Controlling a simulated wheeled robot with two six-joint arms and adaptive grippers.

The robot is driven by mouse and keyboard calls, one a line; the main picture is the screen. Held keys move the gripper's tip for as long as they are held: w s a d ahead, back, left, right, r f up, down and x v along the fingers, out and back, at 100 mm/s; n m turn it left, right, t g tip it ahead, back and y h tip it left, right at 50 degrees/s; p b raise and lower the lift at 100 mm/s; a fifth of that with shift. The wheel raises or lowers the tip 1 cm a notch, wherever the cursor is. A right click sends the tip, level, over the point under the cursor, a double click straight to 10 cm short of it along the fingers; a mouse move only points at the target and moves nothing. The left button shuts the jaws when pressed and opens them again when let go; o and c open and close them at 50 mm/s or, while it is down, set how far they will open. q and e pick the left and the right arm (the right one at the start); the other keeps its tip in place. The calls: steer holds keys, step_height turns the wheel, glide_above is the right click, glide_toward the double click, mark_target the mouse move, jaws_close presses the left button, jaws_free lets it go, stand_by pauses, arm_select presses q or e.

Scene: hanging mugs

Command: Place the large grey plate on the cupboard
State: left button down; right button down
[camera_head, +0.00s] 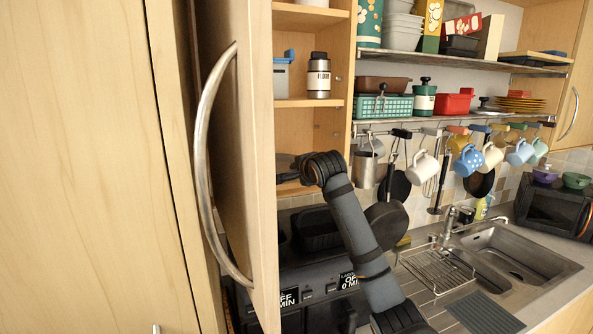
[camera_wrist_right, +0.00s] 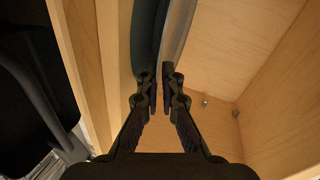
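My right gripper (camera_wrist_right: 160,95) is inside the open cupboard (camera_head: 313,103), at its lowest visible compartment. In the right wrist view its fingers are close together, with a narrow gap. A grey plate (camera_wrist_right: 178,35), seen nearly edge-on, runs between the fingertips and away from them; the gripper appears shut on its rim. Wooden cupboard walls (camera_wrist_right: 250,45) surround it. In the head view the right gripper (camera_head: 284,163) is partly hidden by the cupboard door and its wrist, and the plate is hard to make out. My left gripper is not in view.
The open cupboard door (camera_head: 245,130) stands close to the left of my right arm. Mugs (camera_head: 423,167) and pans hang to the right. A stove and the sink (camera_head: 520,255) lie below.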

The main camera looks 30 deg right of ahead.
steer(key=shift+f, duration=0.2)
steer(key=c, duration=1.5)
jaws_free()
steer(key=shift+o, duration=0.3)
steer(key=shift+s, duration=0.1)
steer(key=v, duration=1.2)
